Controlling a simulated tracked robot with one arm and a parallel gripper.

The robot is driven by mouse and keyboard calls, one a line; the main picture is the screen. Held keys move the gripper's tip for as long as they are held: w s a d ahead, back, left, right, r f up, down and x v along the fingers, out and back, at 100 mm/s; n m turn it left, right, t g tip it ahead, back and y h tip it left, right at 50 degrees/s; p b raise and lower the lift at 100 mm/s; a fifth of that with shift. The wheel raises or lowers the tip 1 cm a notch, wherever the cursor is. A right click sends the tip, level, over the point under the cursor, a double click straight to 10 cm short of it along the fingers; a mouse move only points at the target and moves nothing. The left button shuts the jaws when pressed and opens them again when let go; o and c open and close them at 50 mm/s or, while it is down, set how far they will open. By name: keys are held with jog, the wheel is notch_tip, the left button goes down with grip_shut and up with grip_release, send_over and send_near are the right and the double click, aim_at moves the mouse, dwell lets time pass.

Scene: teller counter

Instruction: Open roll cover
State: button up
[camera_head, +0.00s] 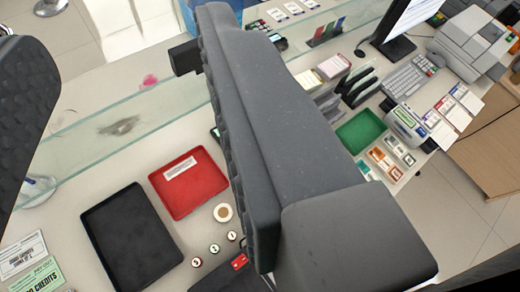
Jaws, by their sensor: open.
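My gripper (130,85) is open and fills much of the view, with one dark textured finger at the left edge and the large grey one across the middle. Nothing is held between the fingers. I cannot pick out a roll cover for certain. A small pale device with a greenish display (405,122) stands right of my gripper, apart from it. A larger grey-white machine (470,42) stands at the upper right. Whether either has a roll cover, open or shut, I cannot tell. The counter behind the large finger is hidden.
A black tray (130,236) and a red tray (188,182) lie at the lower left, with several small round items beside them. A glass panel (120,122) runs along the counter. A green tray (361,131), keyboard (404,80) and monitor (398,25) are at right.

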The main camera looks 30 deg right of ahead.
jog(key=w+d+f+n+g+h+b, duration=0.1)
jog(key=w+d+f+g+h+b, duration=0.15)
jog(key=w+f, duration=0.8)
jog(key=w+d+f+n+g+h+b, duration=0.2)
jog(key=w+f+g+h+b, duration=0.15)
jog(key=f, duration=1.35)
jog(key=w+d+f+n+g+h+b, duration=0.1)
jog(key=w+d+f+g+h+b, duration=0.2)
jog(key=w+f, duration=0.7)
jog(key=a+f+g+h+b, duration=0.3)
jog(key=f+h, duration=0.2)
jog(key=f, duration=0.5)
jog(key=a+f+g+h+b, duration=0.25)
jog(key=f+h, duration=0.25)
jog(key=f, duration=0.5)
jog(key=d+b, duration=0.1)
jog(key=d, duration=0.3)
jog(key=d+r+b, duration=0.1)
jog(key=d, duration=0.3)
jog(key=d+b, duration=0.1)
jog(key=d, duration=0.4)
jog(key=shift+r, duration=0.3)
grip_shut()
